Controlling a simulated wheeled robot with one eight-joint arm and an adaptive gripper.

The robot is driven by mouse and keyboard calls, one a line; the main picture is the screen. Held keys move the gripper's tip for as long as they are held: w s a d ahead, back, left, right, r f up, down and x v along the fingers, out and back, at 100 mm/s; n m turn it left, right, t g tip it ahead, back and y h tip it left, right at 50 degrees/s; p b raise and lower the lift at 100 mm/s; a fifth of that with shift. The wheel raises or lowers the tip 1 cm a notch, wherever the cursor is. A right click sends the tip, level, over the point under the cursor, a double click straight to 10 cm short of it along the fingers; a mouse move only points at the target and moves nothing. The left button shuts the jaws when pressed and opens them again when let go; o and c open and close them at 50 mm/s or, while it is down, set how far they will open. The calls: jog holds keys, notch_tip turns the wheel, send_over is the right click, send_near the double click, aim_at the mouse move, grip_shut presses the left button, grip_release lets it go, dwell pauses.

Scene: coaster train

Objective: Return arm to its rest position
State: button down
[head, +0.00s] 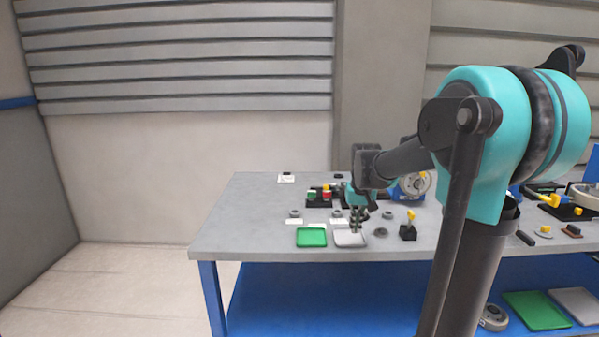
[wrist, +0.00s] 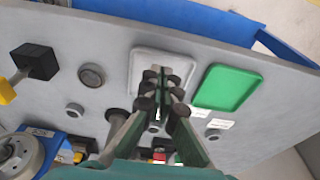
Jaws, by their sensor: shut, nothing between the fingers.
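My arm (head: 405,162) reaches from the right over the grey table (head: 260,220). My gripper (head: 357,222) points down above the table, by the back edge of the grey tray (head: 349,241). In the wrist view my gripper (wrist: 163,82) has its fingers together with nothing between them, and they overlap the grey tray (wrist: 146,72). Whether the fingertips touch anything below is hard to tell. The green tray (head: 311,238) is just left of the grey one and also shows in the wrist view (wrist: 228,88).
A black block with a yellow-topped lever (head: 408,231) stands right of the grey tray. A blue device with a round dial (head: 412,186) and small red and green parts (head: 326,193) sit farther back. Small grey rings lie around. The table's left part is mostly clear.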

jog(key=s+f, duration=0.4)
jog(key=s, duration=0.3)
jog(key=s+d+f+t, duration=0.1)
jog(key=s+f, duration=0.4)
jog(key=s, duration=0.3)
jog(key=s+f+t, duration=0.1)
jog(key=s+f, duration=0.4)
jog(key=s, duration=0.3)
jog(key=shift+d, duration=0.2)
